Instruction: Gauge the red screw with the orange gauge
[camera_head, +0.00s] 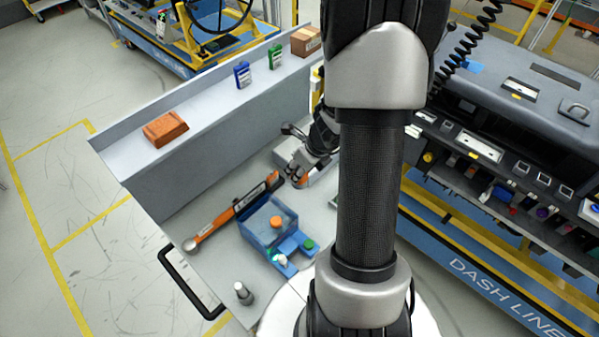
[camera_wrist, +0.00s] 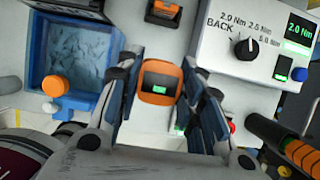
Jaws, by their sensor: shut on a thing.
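My gripper (camera_wrist: 160,88) is shut on the orange gauge (camera_wrist: 160,97), a small rounded block with a dark screen and a lit green patch. The blue fingers press on its left and right sides in the wrist view. In the head view my gripper (camera_head: 299,174) is over the bench, with a bit of orange at its tips. A small red spot (camera_wrist: 232,126) shows beside the right finger in the wrist view, mostly hidden; I cannot tell whether it is the red screw. No red screw is clear in the head view.
A blue bin (camera_head: 247,232) with orange and green knobs stands on the bench, beside an orange torque wrench (camera_head: 220,221). A white torque box (camera_wrist: 213,57) with a dial is close to the right finger. An orange-black piece (camera_wrist: 163,12) lies beyond the gauge. A ledge borders the bench.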

